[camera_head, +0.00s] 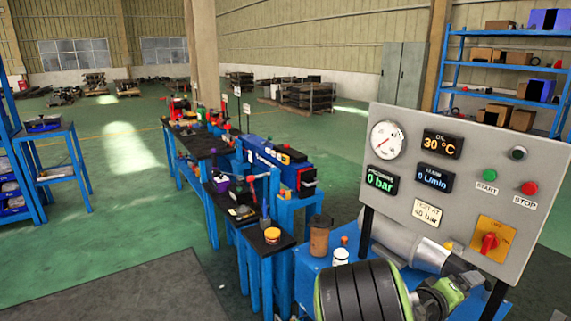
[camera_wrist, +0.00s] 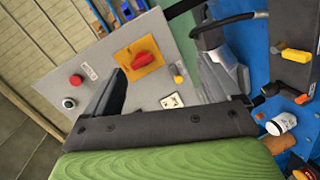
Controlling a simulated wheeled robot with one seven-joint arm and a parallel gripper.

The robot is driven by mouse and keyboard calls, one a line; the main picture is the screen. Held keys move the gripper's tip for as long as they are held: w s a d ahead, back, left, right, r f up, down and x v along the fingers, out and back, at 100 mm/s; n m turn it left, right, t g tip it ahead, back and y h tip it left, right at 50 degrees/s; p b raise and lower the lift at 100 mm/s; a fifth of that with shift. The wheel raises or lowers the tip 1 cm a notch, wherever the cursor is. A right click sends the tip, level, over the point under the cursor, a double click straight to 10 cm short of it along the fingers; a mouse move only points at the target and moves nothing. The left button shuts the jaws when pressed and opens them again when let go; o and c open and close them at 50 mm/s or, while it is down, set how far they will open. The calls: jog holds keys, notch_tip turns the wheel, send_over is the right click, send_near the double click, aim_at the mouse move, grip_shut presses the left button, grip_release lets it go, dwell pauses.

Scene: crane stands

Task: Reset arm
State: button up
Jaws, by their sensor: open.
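My arm reaches in from the bottom of the head view, and my gripper (camera_head: 458,283) is just below the grey control panel (camera_head: 465,215). In the wrist view my gripper (camera_wrist: 160,85) is open, its dark fingers apart with nothing between them. Beyond the fingers the panel (camera_wrist: 150,95) appears tilted, with the red rotary switch (camera_wrist: 145,60) on its yellow plate. The panel also carries a round gauge (camera_head: 388,140), a green START button (camera_head: 489,175) and a red STOP button (camera_head: 528,188). Its displays read 30 °C, 0 bar and 0 L/min.
The blue bench (camera_head: 310,270) under the panel holds a brown container (camera_head: 320,235) and a white canister (camera_head: 341,256). Blue workbenches with tools and machines run behind to the left. A blue shelf (camera_head: 505,65) stands at back right. Green floor (camera_head: 110,240) is clear at left.

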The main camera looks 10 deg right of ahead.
jog(key=s+a+r+y+p, duration=0.1)
jog(key=s+a+r+y, duration=0.2)
jog(key=s+a, duration=0.4)
jog(key=s+a+r+m+y+p, duration=0.1)
jog(key=s+a+r+y+p, duration=0.1)
jog(key=s+a+y, duration=0.4)
jog(key=s+a+r+y+p, duration=0.1)
jog(key=s+a+r+y, duration=0.3)
jog(key=s+a, duration=0.4)
jog(key=a+y, duration=0.1)
jog(key=a, duration=0.4)
jog(key=shift+a+p, duration=0.3)
jog(key=shift+a, duration=0.1)
